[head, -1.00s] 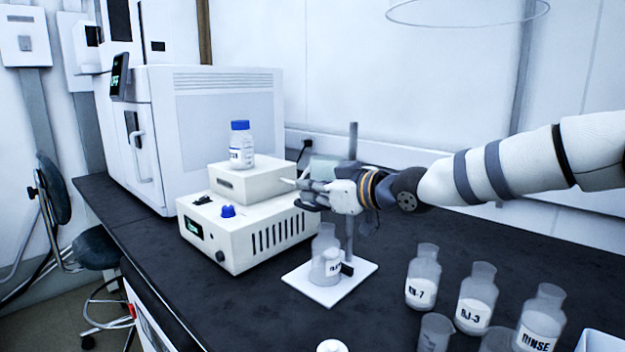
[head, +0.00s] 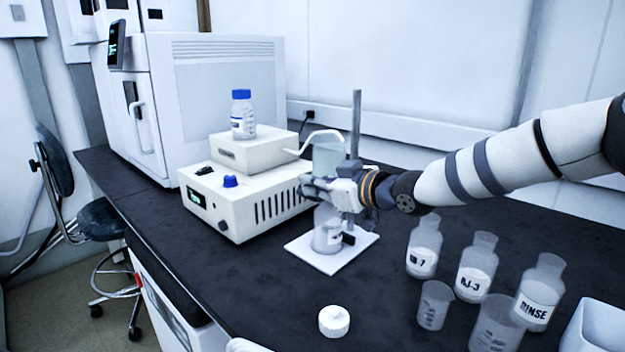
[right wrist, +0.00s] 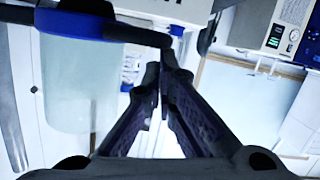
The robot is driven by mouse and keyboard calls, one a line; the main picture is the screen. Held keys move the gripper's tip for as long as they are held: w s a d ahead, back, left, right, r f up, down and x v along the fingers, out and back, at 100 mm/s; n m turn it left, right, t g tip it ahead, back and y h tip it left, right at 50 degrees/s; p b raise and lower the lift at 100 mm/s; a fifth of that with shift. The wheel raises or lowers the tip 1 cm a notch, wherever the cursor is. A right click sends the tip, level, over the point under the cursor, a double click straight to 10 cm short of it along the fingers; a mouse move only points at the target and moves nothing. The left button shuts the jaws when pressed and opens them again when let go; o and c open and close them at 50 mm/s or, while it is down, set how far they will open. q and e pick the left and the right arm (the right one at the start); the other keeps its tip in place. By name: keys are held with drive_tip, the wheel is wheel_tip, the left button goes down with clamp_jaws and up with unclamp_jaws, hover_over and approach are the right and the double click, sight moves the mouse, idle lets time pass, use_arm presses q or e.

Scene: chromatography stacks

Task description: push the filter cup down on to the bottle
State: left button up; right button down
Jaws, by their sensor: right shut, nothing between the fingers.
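The filter cup (head: 328,158) is a clear, pale greenish cylinder beside the stand rod (head: 355,120). In the right wrist view the cup (right wrist: 80,85) fills the left side, with a dark blue-edged ring at its upper end. The bottle (head: 327,238) is clear with a pale label and stands upright on the white stand base (head: 305,255). My right gripper (head: 308,184) is shut and empty, in front of the lower cup and above the bottle. Its fingertips (right wrist: 163,72) meet beside the cup. The hand hides the cup-to-bottle joint, so I cannot tell if they touch. My left gripper is not in view.
A pump box (head: 240,215) stands left of the stand with a blue-capped bottle (head: 242,115) on top. Labelled bottles (head: 474,268) and beakers (head: 434,305) stand at the right front. A white cap (head: 334,321) lies at the front. The black bench between is clear.

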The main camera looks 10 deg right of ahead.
drive_tip(key=v, duration=1.2)
